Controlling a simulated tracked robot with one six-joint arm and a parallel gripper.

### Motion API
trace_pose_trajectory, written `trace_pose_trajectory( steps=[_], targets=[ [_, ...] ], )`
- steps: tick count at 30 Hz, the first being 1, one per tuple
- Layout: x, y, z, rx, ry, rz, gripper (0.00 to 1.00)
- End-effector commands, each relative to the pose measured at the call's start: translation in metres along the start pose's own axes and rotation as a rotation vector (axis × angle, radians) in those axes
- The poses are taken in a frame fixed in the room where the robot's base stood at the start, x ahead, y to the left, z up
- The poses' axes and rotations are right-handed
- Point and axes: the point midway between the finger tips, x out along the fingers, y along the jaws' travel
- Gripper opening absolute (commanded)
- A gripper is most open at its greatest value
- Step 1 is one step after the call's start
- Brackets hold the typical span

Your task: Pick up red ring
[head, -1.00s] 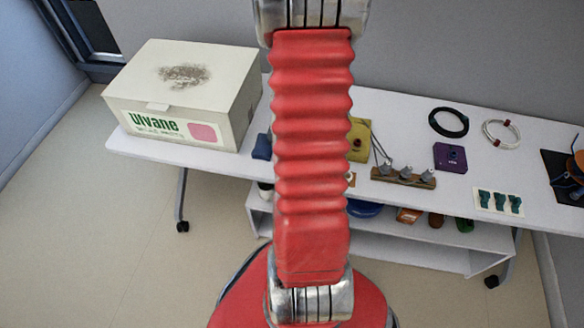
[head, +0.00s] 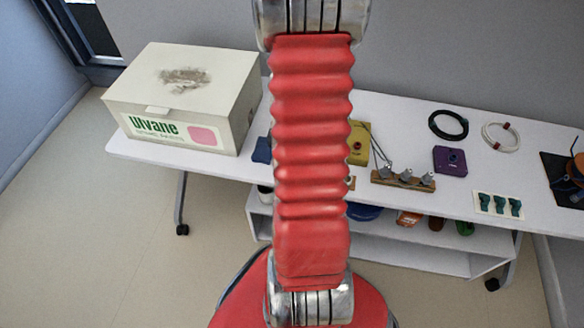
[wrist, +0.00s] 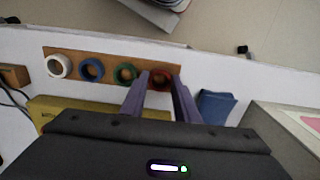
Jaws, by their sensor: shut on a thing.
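The red ring (wrist: 162,80) is at the right end of a brown wooden strip (wrist: 107,65) in the wrist view. The two purple fingers of my gripper (wrist: 160,77) are on either side of it, shut on it. I cannot tell whether the ring is clear of the strip. A green ring (wrist: 125,74), a blue ring (wrist: 92,69) and a white ring (wrist: 58,66) sit in a row to its left. In the head view, my red arm hides the gripper and the rings.
A blue object (wrist: 215,106) lies just right of the fingers. A large white box (head: 185,95) stands at the left of the white table (head: 390,110). A yellow block (wrist: 75,108) is near the strip. A purple block (head: 449,160) and cable coils lie on the right.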

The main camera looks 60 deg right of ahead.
Motion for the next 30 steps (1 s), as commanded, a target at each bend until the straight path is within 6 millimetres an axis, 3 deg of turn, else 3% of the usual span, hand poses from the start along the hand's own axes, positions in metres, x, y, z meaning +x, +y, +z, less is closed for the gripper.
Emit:
trace_pose_trajectory(
  steps=[8,21,30],
  targets=[
    [-0.023,0.000,-0.001,0.000,0.004,-0.001,0.16],
    [-0.086,0.000,-0.001,0.000,0.004,-0.001,0.16],
    [-0.099,0.000,0.000,0.000,0.000,0.000,0.16]
  ],
)
